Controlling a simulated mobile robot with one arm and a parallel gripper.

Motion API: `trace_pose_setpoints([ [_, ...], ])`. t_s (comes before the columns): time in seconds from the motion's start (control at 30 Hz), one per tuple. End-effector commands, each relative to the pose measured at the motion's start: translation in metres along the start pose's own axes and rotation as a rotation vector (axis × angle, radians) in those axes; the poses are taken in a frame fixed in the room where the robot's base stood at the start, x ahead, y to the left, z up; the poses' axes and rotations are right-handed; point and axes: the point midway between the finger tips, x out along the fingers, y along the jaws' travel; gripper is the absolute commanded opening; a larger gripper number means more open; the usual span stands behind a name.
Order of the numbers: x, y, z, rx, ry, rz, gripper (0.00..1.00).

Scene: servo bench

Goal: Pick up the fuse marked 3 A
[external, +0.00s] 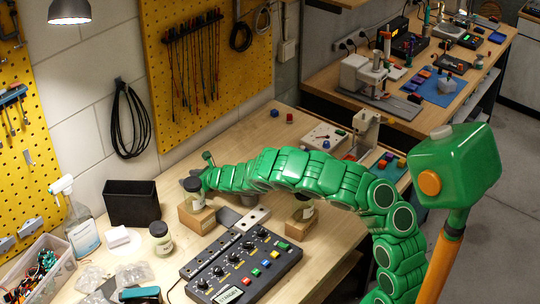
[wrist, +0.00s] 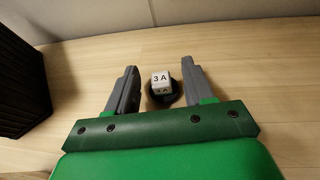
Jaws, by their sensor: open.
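The fuse marked 3 A (wrist: 162,78) is a small white block with black lettering, in the middle of the wrist view. It sits on or against a dark round thing (wrist: 170,97). My gripper (wrist: 159,66) is open, with one grey finger on each side of the fuse. A gap shows on both sides, the right one narrower, and neither finger visibly touches it. In the external view my green arm stretches left over the bench towards the wall. I cannot make out the fuse there.
A black bin (external: 132,203) stands at the wall, also at the left of the wrist view (wrist: 20,85). A dark-lidded jar (external: 193,185) on a cardboard box (external: 197,217) is near the arm's end. A control box with knobs (external: 243,265) lies in front.

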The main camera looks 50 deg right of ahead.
Motion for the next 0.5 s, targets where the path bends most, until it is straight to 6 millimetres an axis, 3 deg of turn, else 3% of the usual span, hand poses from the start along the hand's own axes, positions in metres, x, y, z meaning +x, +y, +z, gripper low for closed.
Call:
trace_pose_setpoints([
  [0.2, 0.0002, 0.0, -0.0001, 0.0, 0.0, 0.0, 0.52],
  [0.5, 0.0002, 0.0002, -0.0004, 0.0, 0.0, 0.0, 0.08],
])
